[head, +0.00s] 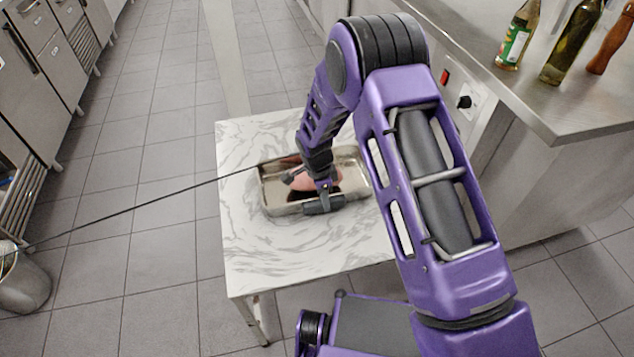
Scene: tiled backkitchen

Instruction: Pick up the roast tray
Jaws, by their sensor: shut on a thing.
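The roast tray (275,203) is a shiny metal rectangular pan on a white marbled table (262,258). A pinkish piece of meat (329,178) lies in it, partly hidden by my arm. My gripper (323,203) is at the tray's near side and shut on its near rim. The tray looks level; I cannot tell whether it rests on the table or is slightly raised. My arm covers part of the tray's right and far side.
A steel counter (545,110) at the right holds glass bottles (572,40) and a wooden mill (610,38). Steel cabinets (40,60) line the left. A bin (22,285) stands at lower left. A thin dark line crosses from there toward the tray. Tiled floor lies clear left of the table.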

